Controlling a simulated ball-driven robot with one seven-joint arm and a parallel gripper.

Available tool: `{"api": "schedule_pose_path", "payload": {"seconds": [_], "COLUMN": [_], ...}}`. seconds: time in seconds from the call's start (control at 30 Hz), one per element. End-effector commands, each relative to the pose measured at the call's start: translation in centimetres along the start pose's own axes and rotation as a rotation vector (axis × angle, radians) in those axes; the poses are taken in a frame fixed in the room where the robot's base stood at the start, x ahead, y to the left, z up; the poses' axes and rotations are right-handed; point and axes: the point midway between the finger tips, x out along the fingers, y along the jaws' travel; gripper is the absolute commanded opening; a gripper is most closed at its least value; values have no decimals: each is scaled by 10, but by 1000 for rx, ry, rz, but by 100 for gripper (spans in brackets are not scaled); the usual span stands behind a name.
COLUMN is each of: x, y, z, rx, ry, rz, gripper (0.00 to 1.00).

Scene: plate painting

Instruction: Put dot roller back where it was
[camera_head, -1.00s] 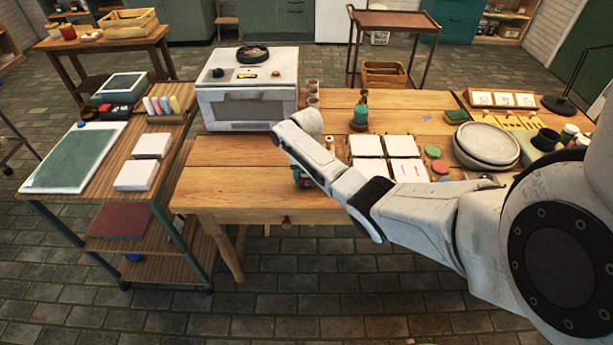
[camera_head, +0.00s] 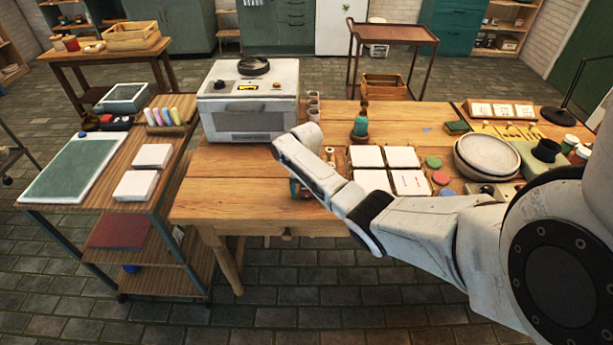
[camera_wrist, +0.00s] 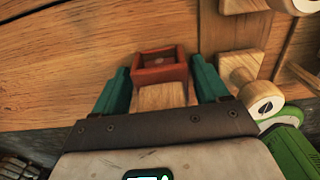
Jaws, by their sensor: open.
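In the wrist view my gripper (camera_wrist: 161,65) is open, with one teal finger on each side of a small reddish-brown square holder (camera_wrist: 143,75) and a short wooden block (camera_wrist: 163,97). I cannot tell whether the fingers touch either one. To the right lies a wooden spool-shaped piece (camera_wrist: 250,90) with a dark mark on its pale end. I cannot tell for sure which piece is the dot roller. In the head view my gripper (camera_head: 300,190) is low at the table's front edge, left of the white tiles (camera_head: 367,157), mostly hidden behind my arm.
The wooden table (camera_head: 230,185) is clear left of my gripper. A white oven (camera_head: 249,100) stands behind. Bowls (camera_head: 487,157), paint discs (camera_head: 433,162) and a green bottle (camera_head: 360,125) are to the right. A side cart (camera_head: 130,205) stands close on the left.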

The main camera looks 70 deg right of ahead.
Motion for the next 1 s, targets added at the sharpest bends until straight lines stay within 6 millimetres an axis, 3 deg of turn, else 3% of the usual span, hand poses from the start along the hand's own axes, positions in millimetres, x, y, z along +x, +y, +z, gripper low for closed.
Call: {"api": "schedule_pose_path", "payload": {"seconds": [0.6, 0.8, 1.0], "x": [-114, -128, -124], "y": [-1, -1, 10], "z": [2, 1, -10], "rx": [3, 3, 29], "ry": [-2, -1, 3], "rz": [-2, -4, 6], "gripper": [81, 81, 81]}}
